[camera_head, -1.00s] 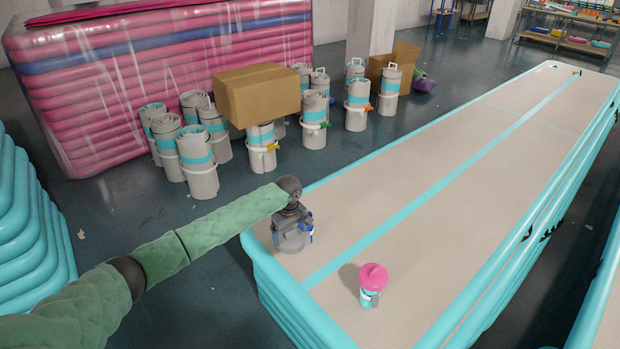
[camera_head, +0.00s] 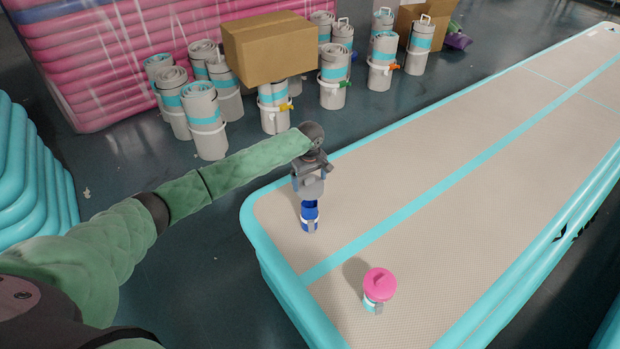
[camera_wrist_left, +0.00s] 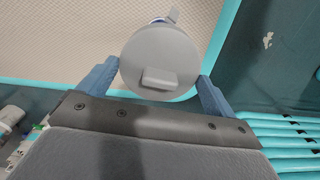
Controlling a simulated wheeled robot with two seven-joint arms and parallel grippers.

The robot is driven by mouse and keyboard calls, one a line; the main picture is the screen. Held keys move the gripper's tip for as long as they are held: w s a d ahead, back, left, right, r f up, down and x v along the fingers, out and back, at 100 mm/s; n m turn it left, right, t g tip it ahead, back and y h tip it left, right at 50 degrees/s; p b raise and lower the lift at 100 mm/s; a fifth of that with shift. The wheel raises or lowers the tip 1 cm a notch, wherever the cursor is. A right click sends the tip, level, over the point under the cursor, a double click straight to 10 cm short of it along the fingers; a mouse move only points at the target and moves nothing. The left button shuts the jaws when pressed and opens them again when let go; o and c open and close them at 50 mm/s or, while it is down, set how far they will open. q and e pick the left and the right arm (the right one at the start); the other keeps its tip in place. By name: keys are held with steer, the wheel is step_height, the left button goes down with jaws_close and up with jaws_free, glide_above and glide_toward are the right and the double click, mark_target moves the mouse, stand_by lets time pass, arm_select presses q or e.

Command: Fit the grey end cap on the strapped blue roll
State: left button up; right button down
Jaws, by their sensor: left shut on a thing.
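My left gripper (camera_head: 308,176) is shut on the grey end cap (camera_head: 308,187), a round disc. In the left wrist view the cap (camera_wrist_left: 160,64) sits between my two blue fingers, with its block-shaped grip towards the camera. The blue roll (camera_head: 309,215) stands upright on the beige track, with a pale strap around it. The cap is over or just behind the roll's top and looks apart from it in the head view. In the wrist view the cap hides most of what lies behind it. My right gripper is not in view.
A roll with a pink cap (camera_head: 379,284) stands nearer on the track (camera_head: 430,190). Several grey rolls with teal bands (camera_head: 205,120) and a cardboard box (camera_head: 274,47) are beyond the track. Teal stacked mats (camera_head: 30,180) are at the left. The track is otherwise clear.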

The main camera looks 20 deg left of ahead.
arm_select(q)
steer(key=shift+r+p, duration=0.1)
steer(key=shift+p, duration=0.5)
steer(key=shift+f, duration=0.75)
steer(key=shift+f+b, duration=0.5)
steer(key=shift+f, duration=1.3)
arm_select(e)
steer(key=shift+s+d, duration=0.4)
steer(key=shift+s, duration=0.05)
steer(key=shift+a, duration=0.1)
arm_select(q)
steer(key=shift+p, duration=0.3)
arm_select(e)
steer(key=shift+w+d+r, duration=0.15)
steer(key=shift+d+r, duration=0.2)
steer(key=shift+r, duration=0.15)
